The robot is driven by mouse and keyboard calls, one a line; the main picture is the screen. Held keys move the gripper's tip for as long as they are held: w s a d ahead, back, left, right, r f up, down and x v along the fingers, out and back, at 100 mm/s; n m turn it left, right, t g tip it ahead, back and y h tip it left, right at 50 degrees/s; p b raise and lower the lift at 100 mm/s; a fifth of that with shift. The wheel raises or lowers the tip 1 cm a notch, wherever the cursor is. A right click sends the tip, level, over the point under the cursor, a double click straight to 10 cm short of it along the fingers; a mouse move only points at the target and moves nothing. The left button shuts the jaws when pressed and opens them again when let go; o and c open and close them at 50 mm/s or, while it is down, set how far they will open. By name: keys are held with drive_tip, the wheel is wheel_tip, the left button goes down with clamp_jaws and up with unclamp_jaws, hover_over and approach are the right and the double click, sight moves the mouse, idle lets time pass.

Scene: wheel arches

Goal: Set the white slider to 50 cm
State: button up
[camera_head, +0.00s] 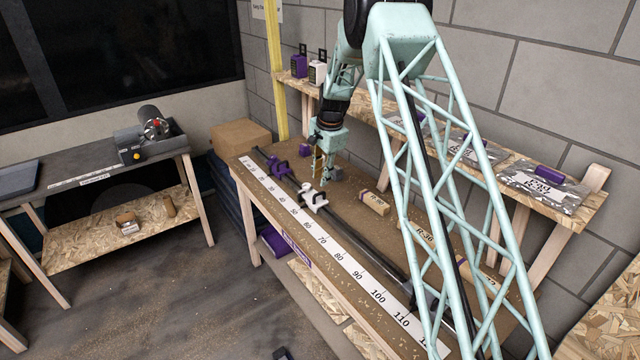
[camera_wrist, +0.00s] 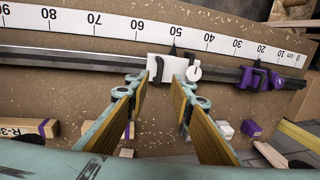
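The white slider (camera_head: 313,198) sits on the dark rail of the measuring bench; it also shows in the wrist view (camera_wrist: 170,64). My gripper (camera_head: 322,178) is above the bench behind the slider. In the wrist view my gripper (camera_wrist: 157,88) has its two fingers spread, with tips just short of the slider's white body and nothing between them. I cannot tell whether a fingertip touches it.
A purple slider (camera_wrist: 257,79) is on the same rail towards the zero end. Wooden blocks (camera_head: 373,203) lie behind the rail, one near the fingers' left. A shelf (camera_head: 460,150) runs along the wall behind. The rail towards the higher numbers looks clear.

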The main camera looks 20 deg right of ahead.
drive_tip(key=shift+s+d+r, duration=0.1)
drive_tip(key=shift+s+r, duration=0.1)
drive_tip(key=shift+r, duration=0.85)
drive_tip(key=shift+s+d+r, duration=0.1)
drive_tip(key=shift+s+r, duration=0.1)
drive_tip(key=shift+r, duration=0.8)
drive_tip(key=s+a+r+n+t+b, duration=0.1)
drive_tip(key=s+a+r+n+b, duration=0.2)
drive_tip(key=s+r, duration=1.15)
drive_tip(key=s+a+r+n+b, duration=0.35)
drive_tip(key=s+r, duration=0.75)
drive_tip(key=s, duration=0.6)
drive_tip(key=s+a+r+n+b, duration=0.1)
drive_tip(key=s+r+n+b, duration=0.2)
drive_tip(key=s, duration=1.9)
drive_tip(key=s+f+n+b, duration=0.1)
drive_tip(key=s+f+n, duration=0.1)
drive_tip(key=s, duration=0.7)
drive_tip(key=s+f+n+t+b, duration=0.1)
drive_tip(key=s+f+n, duration=0.1)
drive_tip(key=s+f, duration=0.3)
drive_tip(key=shift+s+a+f+h, duration=0.15)
drive_tip(key=shift+s+f+h, duration=0.2)
drive_tip(key=shift+s, duration=1.85)
drive_tip(key=shift+o, duration=0.5)
drive_tip(key=shift+r, duration=0.1)
